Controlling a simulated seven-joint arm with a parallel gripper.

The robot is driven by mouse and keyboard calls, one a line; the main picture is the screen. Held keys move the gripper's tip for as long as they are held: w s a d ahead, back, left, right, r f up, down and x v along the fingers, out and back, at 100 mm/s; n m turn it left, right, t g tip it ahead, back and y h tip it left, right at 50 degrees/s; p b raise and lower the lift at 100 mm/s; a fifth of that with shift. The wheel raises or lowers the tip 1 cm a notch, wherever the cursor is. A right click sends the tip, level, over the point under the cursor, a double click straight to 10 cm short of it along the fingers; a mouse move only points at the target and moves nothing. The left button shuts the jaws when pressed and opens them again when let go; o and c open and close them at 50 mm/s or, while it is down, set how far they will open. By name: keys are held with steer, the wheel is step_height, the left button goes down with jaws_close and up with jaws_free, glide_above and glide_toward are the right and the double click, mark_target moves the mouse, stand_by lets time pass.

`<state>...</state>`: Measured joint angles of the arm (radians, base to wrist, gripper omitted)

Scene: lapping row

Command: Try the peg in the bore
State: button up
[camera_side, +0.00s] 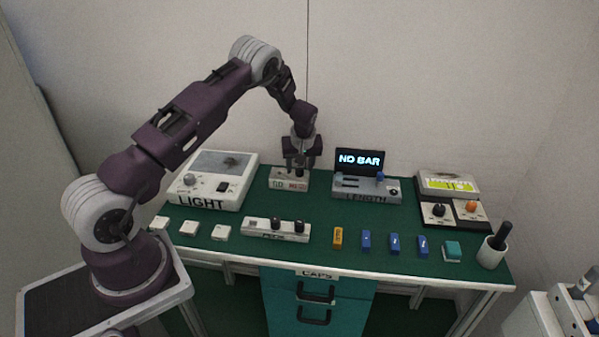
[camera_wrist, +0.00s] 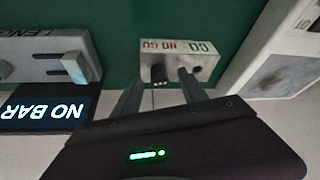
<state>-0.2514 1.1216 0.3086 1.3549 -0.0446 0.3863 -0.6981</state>
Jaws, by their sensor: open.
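A pale block (camera_side: 277,184) marked GO and NO GO stands at the back of the green table. The wrist view shows this block (camera_wrist: 205,62) with a round dark bore (camera_wrist: 195,69) on the GO side. A dark peg (camera_wrist: 159,74) stands at its NO GO side; how deep it sits I cannot tell. My gripper (camera_side: 300,166) is above the block, pointing down. In the wrist view my gripper (camera_wrist: 162,76) is open, one finger on each side of the peg. A white rack (camera_side: 262,236) at the front holds two dark-knobbed pegs (camera_side: 275,225), with its left place bare.
A LIGHT box (camera_side: 205,200) stands left of the block. A LENGTH gauge (camera_side: 365,190) with a NO BAR screen (camera_side: 360,161) stands right. Small orange (camera_side: 338,238) and blue blocks (camera_side: 366,241) line the front. A white cup (camera_side: 491,252) is at the right corner.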

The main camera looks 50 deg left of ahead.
mark_target(298, 168)
steer(key=shift+a+f, duration=0.15)
steer(key=shift+f, duration=0.1)
jaws_close()
steer(key=r, duration=0.9)
steer(key=shift+s+a+r, duration=0.15)
steer(key=shift+a, duration=0.05)
steer(key=s+a, duration=0.4)
steer(key=shift+s+f, duration=0.15)
steer(key=shift+f, duration=0.15)
